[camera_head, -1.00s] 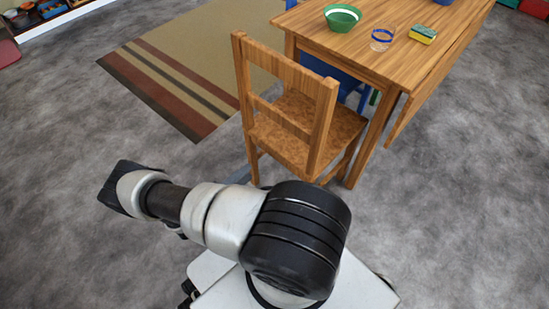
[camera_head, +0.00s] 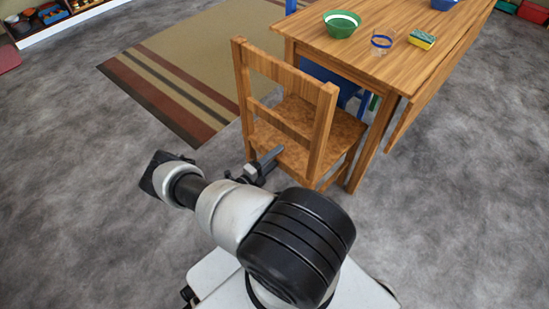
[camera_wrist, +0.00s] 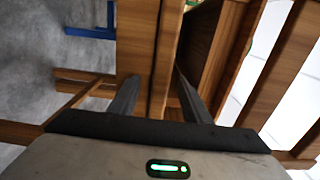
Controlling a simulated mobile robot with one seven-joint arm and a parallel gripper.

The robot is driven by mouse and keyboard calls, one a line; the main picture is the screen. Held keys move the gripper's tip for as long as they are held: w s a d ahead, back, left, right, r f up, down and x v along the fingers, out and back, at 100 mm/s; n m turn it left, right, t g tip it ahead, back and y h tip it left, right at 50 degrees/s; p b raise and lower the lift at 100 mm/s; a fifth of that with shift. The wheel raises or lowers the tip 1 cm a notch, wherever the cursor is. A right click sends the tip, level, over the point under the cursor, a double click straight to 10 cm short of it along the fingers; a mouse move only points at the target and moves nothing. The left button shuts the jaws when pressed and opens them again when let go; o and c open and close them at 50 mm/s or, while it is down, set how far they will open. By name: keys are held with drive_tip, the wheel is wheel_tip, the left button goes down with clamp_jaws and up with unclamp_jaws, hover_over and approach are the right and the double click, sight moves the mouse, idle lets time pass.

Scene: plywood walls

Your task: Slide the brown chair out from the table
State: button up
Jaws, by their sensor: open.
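The brown chair (camera_head: 287,88) stands upright at the near end of the wooden table (camera_head: 385,45), its slatted back facing me and its seat (camera_head: 312,118) partly under the tabletop. My gripper (camera_head: 268,158) is low behind the chair back, close to the rear of the seat; my arm partly hides it. In the wrist view, my open gripper (camera_wrist: 158,90) has one finger on each side of a brown wooden chair part (camera_wrist: 137,45). I cannot tell which part it is or whether the fingers touch it.
A green bowl (camera_head: 342,24), a glass with a blue band (camera_head: 383,41) and a sponge (camera_head: 421,39) stand on the table. A blue chair (camera_head: 345,85) is partly hidden behind the brown chair. A striped rug (camera_head: 180,75) lies left. Grey floor is clear nearer me and at right.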

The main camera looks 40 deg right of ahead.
drive_tip(key=shift+d, duration=0.2)
clamp_jaws()
idle(1.3)
